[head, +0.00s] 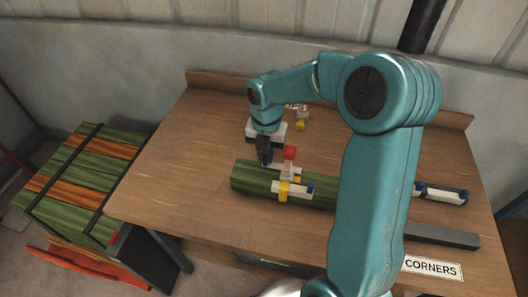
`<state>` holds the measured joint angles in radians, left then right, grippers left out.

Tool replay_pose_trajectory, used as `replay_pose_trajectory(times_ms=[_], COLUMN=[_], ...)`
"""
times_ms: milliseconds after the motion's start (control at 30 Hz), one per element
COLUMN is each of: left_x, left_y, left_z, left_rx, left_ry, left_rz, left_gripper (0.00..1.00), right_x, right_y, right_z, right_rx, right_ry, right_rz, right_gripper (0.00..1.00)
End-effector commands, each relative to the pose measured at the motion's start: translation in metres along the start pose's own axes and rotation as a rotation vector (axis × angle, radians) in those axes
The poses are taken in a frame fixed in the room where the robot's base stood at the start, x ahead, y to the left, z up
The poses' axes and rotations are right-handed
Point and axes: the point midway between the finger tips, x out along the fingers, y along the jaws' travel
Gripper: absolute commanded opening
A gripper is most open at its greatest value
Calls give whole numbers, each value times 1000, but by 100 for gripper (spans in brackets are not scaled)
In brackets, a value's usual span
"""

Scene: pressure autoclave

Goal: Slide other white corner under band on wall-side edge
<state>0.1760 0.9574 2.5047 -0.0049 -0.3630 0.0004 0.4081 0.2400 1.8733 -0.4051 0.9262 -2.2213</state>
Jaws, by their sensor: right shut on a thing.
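A green bundle (250,178) lies on the wooden table, partly hidden behind my right arm. A yellow band (284,191) crosses it. A white corner (303,188) with a blue end sits at the band on the bundle's near side. A red block (289,152) stands above a white part on the bundle's far side. My right gripper (265,161) points down at the bundle's far, wall-side edge, just left of the red block. It is shut on a small piece, apparently the other white corner, mostly hidden by the fingers. My left gripper is out of view.
More white corners (446,195) with blue ends lie at the right, near a dark bar (441,236) and a CORNERS label (432,267). Small white and yellow parts (300,125) lie behind the gripper. A strapped green-and-orange stack (75,180) stands left of the table (150,192).

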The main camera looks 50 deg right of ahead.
Motion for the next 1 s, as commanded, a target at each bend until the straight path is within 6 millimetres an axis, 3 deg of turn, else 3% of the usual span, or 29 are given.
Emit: replay_pose_trajectory(times_ms=[133,167,233,533,667,1000], left_x=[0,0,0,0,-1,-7], left_y=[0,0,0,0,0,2], left_z=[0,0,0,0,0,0], left_rx=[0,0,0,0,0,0], left_ry=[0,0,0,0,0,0], left_rz=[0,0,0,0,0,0], left_gripper=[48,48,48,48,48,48], right_x=[0,0,0,-1,-13,-99], right_y=[0,0,0,0,1,1], right_z=[0,0,0,0,1,1], right_rx=[0,0,0,0,0,-1], right_ry=[0,0,0,-1,-3,-5], right_rz=[0,0,0,1,3,5], right_gripper=[0,20,43,44,44,44])
